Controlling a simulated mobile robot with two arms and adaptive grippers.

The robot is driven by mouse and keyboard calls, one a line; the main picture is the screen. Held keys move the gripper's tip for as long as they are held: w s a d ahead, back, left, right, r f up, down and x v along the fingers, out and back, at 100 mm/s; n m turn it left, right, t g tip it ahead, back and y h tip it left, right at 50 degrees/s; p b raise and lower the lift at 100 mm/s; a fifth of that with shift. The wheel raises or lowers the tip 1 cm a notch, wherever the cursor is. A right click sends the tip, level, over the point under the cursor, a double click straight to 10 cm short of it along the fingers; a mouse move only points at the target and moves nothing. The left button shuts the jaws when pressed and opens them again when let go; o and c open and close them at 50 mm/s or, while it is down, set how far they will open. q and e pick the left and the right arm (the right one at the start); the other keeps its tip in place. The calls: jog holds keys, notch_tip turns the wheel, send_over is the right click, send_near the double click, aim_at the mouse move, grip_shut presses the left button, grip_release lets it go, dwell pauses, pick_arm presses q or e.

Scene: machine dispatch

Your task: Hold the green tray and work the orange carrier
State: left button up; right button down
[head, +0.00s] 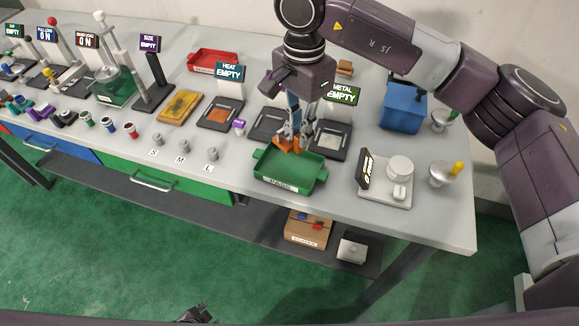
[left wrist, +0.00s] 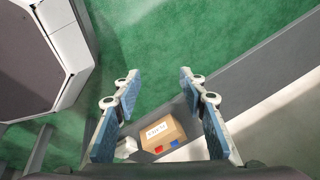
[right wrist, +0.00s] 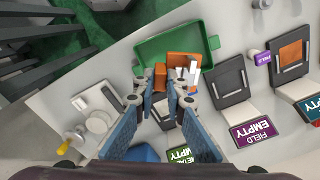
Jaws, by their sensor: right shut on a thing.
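The green tray (head: 268,176) stands near the front edge of the bench; it also shows in the right wrist view (right wrist: 147,47). The orange carrier (head: 291,146) is at the tray's back side, and I cannot tell whether it rests on the tray. It also shows in the right wrist view (right wrist: 183,60), with white pieces on it. My right gripper (head: 290,135) points down from above and is shut on the orange carrier; its fingertips partly hide it. My left gripper (left wrist: 158,82) is open and empty, low in front of the bench over the green floor.
Behind the tray are flat dark stations with HEAT (head: 229,73) and METAL (head: 342,94) signs reading EMPTY. A scale with a white pot (head: 400,167) stands right, a blue bin (head: 403,110) behind it. A cardboard box (head: 307,230) is on the lower shelf. Small weights stand left.

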pick_arm(q)
jog(key=w+d+r+m+t+h, duration=0.1)
jog(key=w+d+r+m+t, duration=0.15)
jog(key=w+r+m, duration=0.6)
jog(key=w+d+r+m+t+h, duration=0.2)
jog(key=w+d+r+m, duration=0.25)
jog(key=w+r, duration=0.6)
jog(key=s+d+r+m+h, duration=0.1)
jog(key=d+r+m, duration=0.35)
jog(key=r, duration=0.35)
jog(key=s+d+r+m+h, duration=0.1)
jog(key=d+r+m, duration=0.2)
jog(key=r+m, duration=0.3)
jog(key=s+d+r+m+h, duration=0.1)
jog(key=d+r+m+h, duration=0.2)
jog(key=r, duration=0.6)
jog(key=m+t+y, duration=0.3)
jog(key=m+t, duration=0.1)
jog(key=m, duration=0.1)
send_near(258, 154)
jog(key=shift+a+v, duration=0.25)
jog(key=shift+v, duration=1)
jog(key=shift+w+d+r+h, duration=0.1)
jog(key=shift+w+r+h, duration=0.05)
jog(key=shift+h, duration=0.15)
jog(key=shift+g, duration=0.25)
jog(key=x, duration=1.2)
jog(key=shift+w, duration=0.1)
